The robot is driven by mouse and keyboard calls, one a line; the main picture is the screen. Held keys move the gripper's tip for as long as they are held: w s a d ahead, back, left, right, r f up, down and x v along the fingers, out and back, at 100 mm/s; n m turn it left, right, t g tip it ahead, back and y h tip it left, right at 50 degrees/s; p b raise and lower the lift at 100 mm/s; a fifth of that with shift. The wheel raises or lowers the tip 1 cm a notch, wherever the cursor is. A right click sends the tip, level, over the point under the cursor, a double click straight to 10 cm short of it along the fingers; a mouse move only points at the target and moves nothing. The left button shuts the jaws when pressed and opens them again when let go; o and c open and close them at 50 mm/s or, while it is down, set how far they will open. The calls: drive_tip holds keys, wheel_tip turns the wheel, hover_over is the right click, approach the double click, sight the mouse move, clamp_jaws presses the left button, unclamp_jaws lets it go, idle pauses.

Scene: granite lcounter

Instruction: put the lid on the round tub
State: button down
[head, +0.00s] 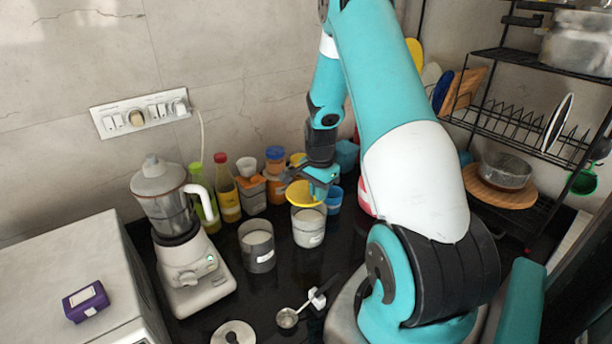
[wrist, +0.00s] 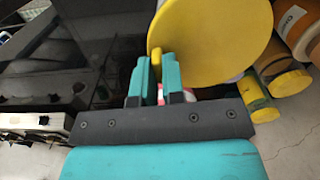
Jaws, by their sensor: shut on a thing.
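The yellow round lid (head: 303,196) is at the top of a white round tub (head: 308,228) with a label on its side. The lid looks a little off-centre, toward the back left, and part of the tub's rim shows below it. I cannot tell whether they touch. My gripper (head: 321,181) is shut on the lid's edge from the right. In the wrist view the lid (wrist: 215,40) fills the upper middle, and a yellow part of it sits between the fingers of my gripper (wrist: 158,68). The tub is mostly hidden there.
A grey open container (head: 257,247) stands left of the tub, with a mixer grinder (head: 174,220) further left. Bottles, cups and jars (head: 275,160) crowd behind. A metal measuring spoon (head: 288,317) lies in front. A dish rack (head: 515,125) stands at the right.

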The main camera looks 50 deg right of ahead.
drive_tip(key=shift+d+r+m, duration=0.1)
drive_tip(key=shift+d+m, duration=0.3)
wheel_tip(320, 180, down, 3)
drive_tip(key=shift+d+r+b, duration=0.1)
drive_tip(key=shift+b, duration=1.05)
drive_tip(key=shift+f+b, duration=0.65)
drive_tip(key=shift+f, duration=0.35)
drive_tip(key=shift+f+b, duration=0.8)
drive_tip(key=shift+f, duration=0.3)
drive_tip(key=c, duration=1.1)
unclamp_jaws()
drive_tip(key=shift+r, duration=0.15)
